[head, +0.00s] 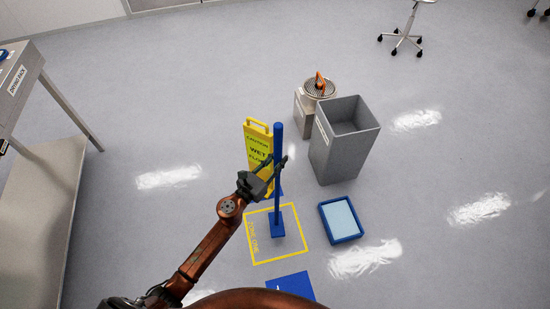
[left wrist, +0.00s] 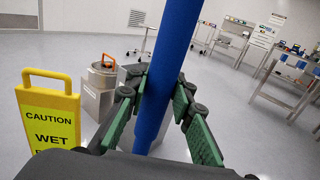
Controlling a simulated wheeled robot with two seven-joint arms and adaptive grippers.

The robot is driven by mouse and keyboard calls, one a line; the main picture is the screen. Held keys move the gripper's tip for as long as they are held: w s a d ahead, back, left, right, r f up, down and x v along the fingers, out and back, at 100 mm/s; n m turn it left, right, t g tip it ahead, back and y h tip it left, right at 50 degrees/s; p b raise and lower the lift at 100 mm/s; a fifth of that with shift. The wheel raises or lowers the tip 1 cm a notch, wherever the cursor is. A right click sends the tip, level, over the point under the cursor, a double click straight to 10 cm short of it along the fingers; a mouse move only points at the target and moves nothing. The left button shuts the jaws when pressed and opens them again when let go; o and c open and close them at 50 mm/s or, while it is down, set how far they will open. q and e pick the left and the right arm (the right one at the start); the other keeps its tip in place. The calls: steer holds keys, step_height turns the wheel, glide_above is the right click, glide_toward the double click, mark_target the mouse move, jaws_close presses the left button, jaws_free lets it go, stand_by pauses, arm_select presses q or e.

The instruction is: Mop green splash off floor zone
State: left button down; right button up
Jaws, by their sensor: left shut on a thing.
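A blue mop stands upright, its handle (head: 278,160) rising from a flat blue head (head: 277,226) that is over the yellow-outlined floor zone (head: 279,262). My left gripper (head: 271,172) is shut on the mop handle. In the left wrist view the handle (left wrist: 168,70) runs between the green-padded fingers of my left gripper (left wrist: 160,98). No green splash shows inside the outline; the mop head hides part of the floor there. My right gripper is not in view.
A yellow wet-floor sign (head: 256,150) stands just behind the zone. A grey bin (head: 335,150) and a pedestal with an orange-handled item (head: 319,86) stand behind right. A blue-rimmed tray (head: 324,222) lies right of the zone, a blue mat (head: 290,286) in front. A bench (head: 60,85) is at left.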

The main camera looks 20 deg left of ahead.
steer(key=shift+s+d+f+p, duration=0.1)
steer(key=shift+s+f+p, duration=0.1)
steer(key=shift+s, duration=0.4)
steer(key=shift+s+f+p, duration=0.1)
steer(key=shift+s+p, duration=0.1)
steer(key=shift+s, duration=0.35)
